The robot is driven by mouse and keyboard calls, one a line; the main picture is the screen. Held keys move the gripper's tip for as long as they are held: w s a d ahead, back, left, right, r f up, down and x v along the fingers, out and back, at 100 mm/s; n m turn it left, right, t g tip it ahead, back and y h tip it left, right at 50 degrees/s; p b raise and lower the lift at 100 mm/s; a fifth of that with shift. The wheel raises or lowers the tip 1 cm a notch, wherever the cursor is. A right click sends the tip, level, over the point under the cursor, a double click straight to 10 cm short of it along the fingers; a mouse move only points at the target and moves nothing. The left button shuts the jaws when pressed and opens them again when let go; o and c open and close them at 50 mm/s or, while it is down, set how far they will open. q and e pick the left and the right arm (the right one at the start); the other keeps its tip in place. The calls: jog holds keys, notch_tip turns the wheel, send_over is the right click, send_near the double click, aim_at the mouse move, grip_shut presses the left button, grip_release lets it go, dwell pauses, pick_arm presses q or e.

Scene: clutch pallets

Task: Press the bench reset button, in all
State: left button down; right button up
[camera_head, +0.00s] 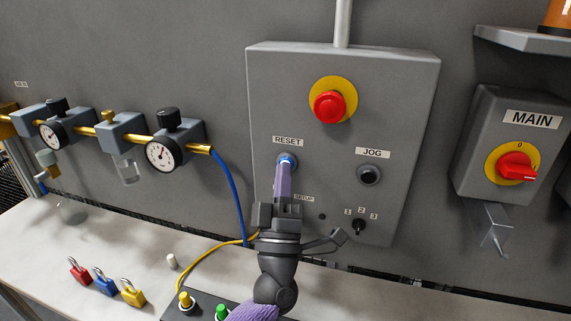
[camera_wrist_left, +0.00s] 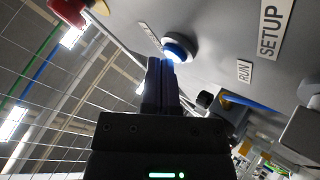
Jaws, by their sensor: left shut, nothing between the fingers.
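The reset button (camera_head: 287,159) is a round blue button in a pale ring, under a RESET label (camera_head: 288,141) on the left side of the grey control box (camera_head: 402,75). It also shows in the left wrist view (camera_wrist_left: 178,48), where its blue face looks lit. My left gripper (camera_head: 285,169) is shut and empty, with its fingertips right at the button's lower edge. In the left wrist view the fingertips (camera_wrist_left: 161,63) sit just beside the button's face. I cannot tell whether they touch it. My right gripper is not in view.
The box also carries a red mushroom button (camera_head: 329,107), a black JOG button (camera_head: 369,174) and a selector switch (camera_head: 359,227). The MAIN switch (camera_head: 516,167) is to the right. Gauges (camera_head: 164,154) and a blue hose (camera_head: 232,190) are left. Padlocks (camera_head: 104,282) lie on the bench.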

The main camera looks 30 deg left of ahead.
pick_arm(q)
jog(key=shift+w, duration=0.25)
dwell(0.6)
jog(key=shift+s+d+p, duration=0.15)
jog(key=shift+s+p, duration=0.2)
jog(key=shift+s, duration=0.45)
jog(key=s+p, duration=0.1)
jog(key=s, duration=0.1)
jog(key=s+d, duration=0.1)
jog(key=s, duration=0.2)
jog(key=shift+d+p, duration=0.1)
jog(key=shift+p, duration=0.25)
dwell(0.3)
